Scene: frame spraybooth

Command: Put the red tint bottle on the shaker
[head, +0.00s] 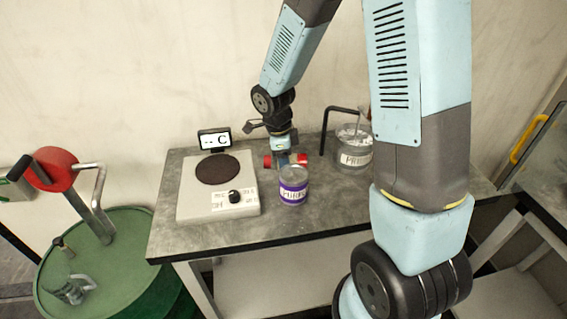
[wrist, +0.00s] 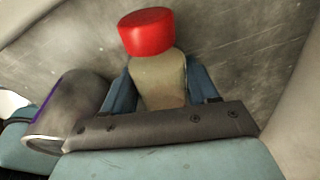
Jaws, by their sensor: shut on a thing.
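In the wrist view the red tint bottle (wrist: 157,85) has a bright red cap and a beige body. My gripper (wrist: 160,95) is shut on its body, with a blue finger on each side. In the head view my gripper (head: 284,158) is low over the grey table, behind the purple-banded can. Red parts show on both sides of it, but the bottle's outline is unclear there. Whether the bottle touches the table is unclear. A pale device (head: 190,206) with a round dark plate, knob and small display stands to the left. It may be the shaker; its label is unreadable. Its plate is empty.
The purple-banded can (head: 293,186) stands close to my gripper and also shows at the wrist view's left (wrist: 68,110). A labelled glass beaker (head: 353,156) and a black bent rod (head: 324,130) stand to the right. The table's (head: 245,232) front strip is clear.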

